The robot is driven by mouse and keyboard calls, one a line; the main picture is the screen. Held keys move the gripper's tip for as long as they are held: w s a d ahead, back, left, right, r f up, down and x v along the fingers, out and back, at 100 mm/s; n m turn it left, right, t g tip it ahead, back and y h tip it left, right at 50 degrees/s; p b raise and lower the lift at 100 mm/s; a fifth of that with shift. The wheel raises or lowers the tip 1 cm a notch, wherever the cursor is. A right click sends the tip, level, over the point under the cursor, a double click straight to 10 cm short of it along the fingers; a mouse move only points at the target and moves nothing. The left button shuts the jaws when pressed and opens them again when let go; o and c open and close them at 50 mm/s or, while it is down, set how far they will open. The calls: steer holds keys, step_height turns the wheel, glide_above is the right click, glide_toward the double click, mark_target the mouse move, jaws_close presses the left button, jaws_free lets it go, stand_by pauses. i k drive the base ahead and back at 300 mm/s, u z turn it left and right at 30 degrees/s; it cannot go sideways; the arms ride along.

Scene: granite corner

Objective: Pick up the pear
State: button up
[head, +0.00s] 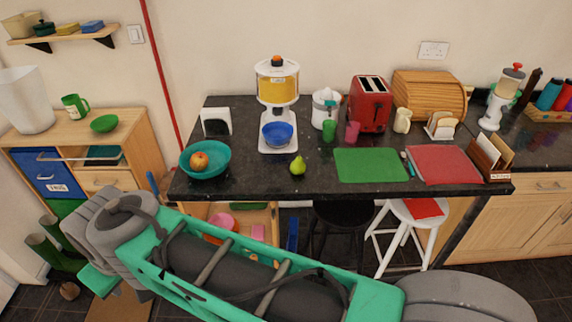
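A small green pear (297,167) stands on the dark granite counter (250,186), near its front edge. It is just below the white juice dispenser with the blue bowl and left of the green mat. Nothing touches the pear and it is fully visible. My arm crosses the bottom of the head view, in front of and below the counter. I cannot make out my gripper's fingers in this view.
A teal bowl (222,172) holding an apple (199,160) stands left of the pear. A white dispenser (279,143) with a blue bowl (277,131) is behind it. A green mat (370,166) lies to its right. Stools (406,212) stand below the counter.

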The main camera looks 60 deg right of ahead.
mark_target(298, 166)
steer(key=u, duration=0.05)
steer(key=i, duration=1.25)
steer(key=z, duration=2.2)
